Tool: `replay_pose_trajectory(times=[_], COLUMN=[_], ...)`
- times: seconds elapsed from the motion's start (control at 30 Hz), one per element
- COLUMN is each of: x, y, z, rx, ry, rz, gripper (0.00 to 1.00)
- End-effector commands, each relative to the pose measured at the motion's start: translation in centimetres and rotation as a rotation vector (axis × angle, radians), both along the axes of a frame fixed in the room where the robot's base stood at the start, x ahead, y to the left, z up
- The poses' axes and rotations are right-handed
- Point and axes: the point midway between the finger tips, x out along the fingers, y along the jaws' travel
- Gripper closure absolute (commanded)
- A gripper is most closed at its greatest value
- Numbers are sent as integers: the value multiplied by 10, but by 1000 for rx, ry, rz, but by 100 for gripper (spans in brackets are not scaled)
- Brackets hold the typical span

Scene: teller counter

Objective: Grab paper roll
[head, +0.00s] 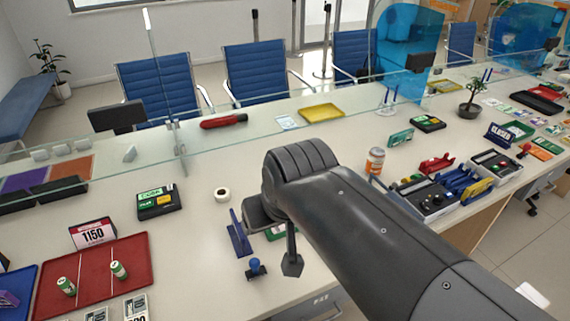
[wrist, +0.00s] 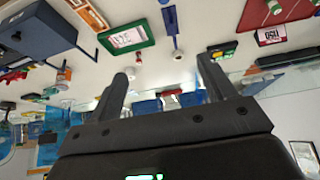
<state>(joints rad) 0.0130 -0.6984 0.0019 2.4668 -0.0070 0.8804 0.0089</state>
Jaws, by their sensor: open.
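The paper roll (head: 222,195) is a small white ring with a dark core. It lies on the counter left of my arm in the head view, behind an upright blue item. In the wrist view a small white shape that looks like the roll (wrist: 177,54) shows beyond the fingertips, between them in the picture. My gripper (wrist: 163,70) is open and empty, with its two dark fingers wide apart. The gripper is apart from the roll. In the head view my arm hides most of the gripper.
A blue upright item (head: 239,236) and a blue-handled stamp (head: 255,268) stand near the roll. A black stamp pad box (head: 159,202) lies to its left, and a red tray (head: 140,262) is at the front left. A glass partition (head: 90,186) runs behind.

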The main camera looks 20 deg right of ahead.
Motion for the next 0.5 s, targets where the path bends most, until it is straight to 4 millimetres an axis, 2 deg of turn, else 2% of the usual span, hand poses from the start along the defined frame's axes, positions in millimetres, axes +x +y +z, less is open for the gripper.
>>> replay_pose_trajectory(times=[0.27,0.5], x=[87,169], y=[-24,-53], z=[11,2], rx=[-17,-28], ry=[4,0], rz=[-78,-143], gripper=[24,24])
